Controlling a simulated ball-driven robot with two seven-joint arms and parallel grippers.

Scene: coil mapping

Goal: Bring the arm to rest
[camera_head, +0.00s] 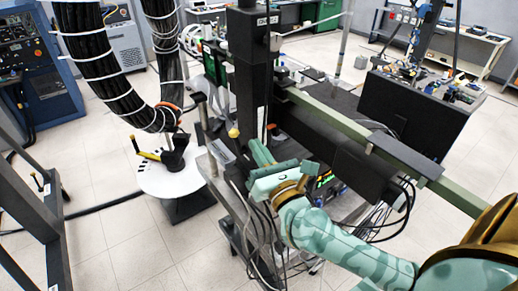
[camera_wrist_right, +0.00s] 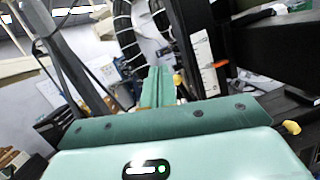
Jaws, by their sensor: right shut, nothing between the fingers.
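My right arm (camera_head: 345,243), teal with camouflage blotches, comes in from the lower right of the head view. My right gripper (camera_head: 260,150) points away from me, in front of the lower part of a black upright column (camera_head: 250,70). Its fingers are together and empty; they also show in the right wrist view (camera_wrist_right: 157,86), close together with nothing between them. I cannot tell how close the fingertips are to the column. My left gripper is not in view.
A long horizontal beam (camera_head: 345,125) with a dark box under it runs right of my gripper. A thick black cable bundle (camera_head: 115,75) hangs at the left above a round white plate (camera_head: 165,180). Loose cables (camera_head: 385,215) lie near my forearm.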

